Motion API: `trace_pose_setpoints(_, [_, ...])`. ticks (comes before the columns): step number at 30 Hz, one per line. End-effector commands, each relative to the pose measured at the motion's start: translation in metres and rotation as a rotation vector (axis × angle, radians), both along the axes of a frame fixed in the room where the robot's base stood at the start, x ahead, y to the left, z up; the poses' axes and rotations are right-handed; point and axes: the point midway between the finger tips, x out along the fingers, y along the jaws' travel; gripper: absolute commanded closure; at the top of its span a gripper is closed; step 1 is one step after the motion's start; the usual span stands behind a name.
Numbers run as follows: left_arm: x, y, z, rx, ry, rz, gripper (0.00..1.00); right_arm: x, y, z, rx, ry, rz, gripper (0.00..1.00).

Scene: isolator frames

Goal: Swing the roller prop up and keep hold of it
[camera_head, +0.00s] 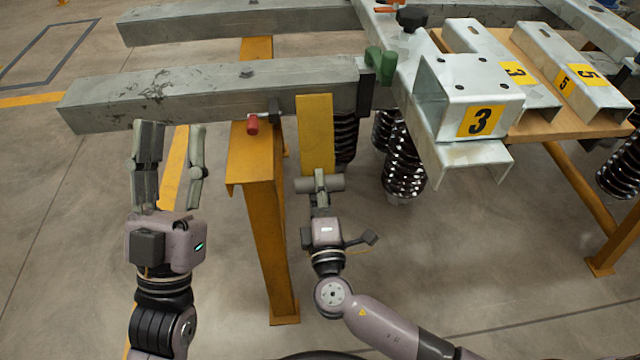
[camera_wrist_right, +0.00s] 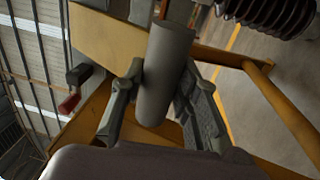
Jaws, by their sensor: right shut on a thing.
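The roller prop has a yellow plate (camera_head: 316,130) in front of the grey beam (camera_head: 190,100) and a grey cylindrical roller (camera_head: 335,184) at the plate's lower end. My right gripper (camera_head: 320,183) is shut on the roller from below. In the right wrist view the roller (camera_wrist_right: 165,75) lies between the two fingers of my right gripper (camera_wrist_right: 160,105). The plate's upper end overlaps the beam's face; how it is joined there cannot be told. My left gripper (camera_head: 170,160) is open and empty, just in front of the beam's left part.
A yellow stand (camera_head: 262,200) rises between my two arms, with a red-handled part (camera_head: 252,124) near its top. Dark coil springs (camera_head: 403,165) hang right of the prop. A bracket marked 3 (camera_head: 470,95) sits at the right.

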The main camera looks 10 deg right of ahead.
Motion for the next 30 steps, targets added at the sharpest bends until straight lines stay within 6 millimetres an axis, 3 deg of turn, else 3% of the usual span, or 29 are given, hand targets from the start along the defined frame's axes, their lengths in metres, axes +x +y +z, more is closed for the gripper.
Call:
trace_pose_setpoints(21, [0.04,-0.002,-0.059,0.113,0.392,0.022,0.6,-0.006,-0.001,0.006,0.001,0.037,-0.002,1.0])
trace_pose_setpoints(30, [0.043,-0.002,-0.069,0.126,0.441,0.024,0.6,-0.006,0.0,0.006,0.0,0.042,-0.002,1.0])
